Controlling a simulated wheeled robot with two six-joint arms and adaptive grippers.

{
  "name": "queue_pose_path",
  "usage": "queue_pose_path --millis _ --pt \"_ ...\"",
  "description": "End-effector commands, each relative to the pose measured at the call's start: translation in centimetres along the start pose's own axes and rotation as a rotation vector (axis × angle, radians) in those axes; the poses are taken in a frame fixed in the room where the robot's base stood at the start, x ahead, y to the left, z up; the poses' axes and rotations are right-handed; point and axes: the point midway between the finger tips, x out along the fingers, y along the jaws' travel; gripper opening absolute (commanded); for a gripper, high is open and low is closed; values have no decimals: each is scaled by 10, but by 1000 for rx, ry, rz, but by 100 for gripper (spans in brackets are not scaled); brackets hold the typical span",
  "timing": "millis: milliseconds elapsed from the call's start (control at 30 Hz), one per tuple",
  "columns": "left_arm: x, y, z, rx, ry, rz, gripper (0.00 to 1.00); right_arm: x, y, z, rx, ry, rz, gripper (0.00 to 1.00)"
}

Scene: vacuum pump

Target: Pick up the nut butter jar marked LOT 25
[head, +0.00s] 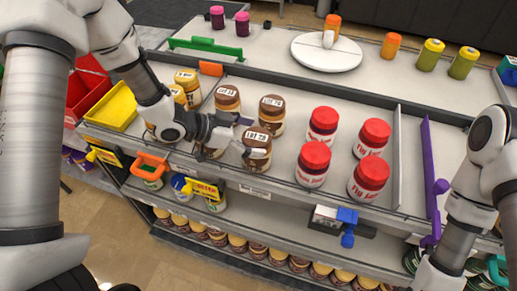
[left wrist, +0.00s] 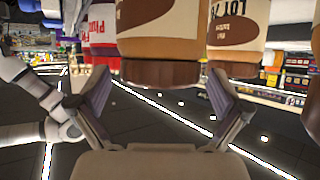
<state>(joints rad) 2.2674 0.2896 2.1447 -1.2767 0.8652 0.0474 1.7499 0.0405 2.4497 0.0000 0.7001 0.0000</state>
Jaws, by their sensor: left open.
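Several brown-lidded nut butter jars stand on the top shelf in the head view: a rear left jar (head: 227,97), a rear right jar (head: 271,113) and a front right jar (head: 257,148). Another front jar is partly hidden by my left gripper (head: 236,130). The lot marks are too small to read surely. My left gripper is open and empty, its fingers close to the front right jar. In the left wrist view, which looks upside down, a brown-lidded jar (left wrist: 162,72) lies ahead between the spread fingers (left wrist: 158,102). A second jar marked LOT (left wrist: 235,45) is beside it.
Red-lidded white jars (head: 323,126) stand to the right, before a shelf divider (head: 396,150). Yellowish jars (head: 188,86) stand at left near a yellow bin (head: 112,107). A white turntable (head: 327,56) is at the back. My right arm is at the right edge.

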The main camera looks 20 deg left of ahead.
Motion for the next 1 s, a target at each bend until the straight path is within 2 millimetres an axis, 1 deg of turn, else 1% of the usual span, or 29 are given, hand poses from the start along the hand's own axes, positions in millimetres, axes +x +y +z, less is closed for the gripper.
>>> queue_pose_path --millis 67,100,167,200,267,300,333,567,667,833,967,1000 --pt "0 0 0 0 0 0 100 0 0 0 -1 0 0 41" --pt "0 0 0 0 0 0 86 0 0 0 -1 0 0 41" --pt "0 0 0 0 0 0 65 0 0 0 -1 0 0 41" --pt "0 0 0 0 0 0 50 0 0 0 -1 -1 0 41" --pt "0 0 0 0 -1 0 29 0 0 0 -1 0 0 41" --pt "0 0 0 0 -1 1 15 0 0 0 -1 0 0 41" --pt "0 0 1 -1 -1 1 6 0 0 0 -1 0 0 41" --pt "-1 0 0 0 -1 1 6 0 0 0 -1 0 0 41" --pt "-3 0 -4 1 -1 1 6 2 0 0 -1 0 0 41" --pt "-14 0 -24 4 2 -1 6 6 0 0 -1 0 0 41" --pt "-27 -1 -49 5 3 -3 6 8 0 0 -1 0 0 41" --pt "-31 -1 -58 6 4 -2 6 8 0 0 -1 0 0 41"
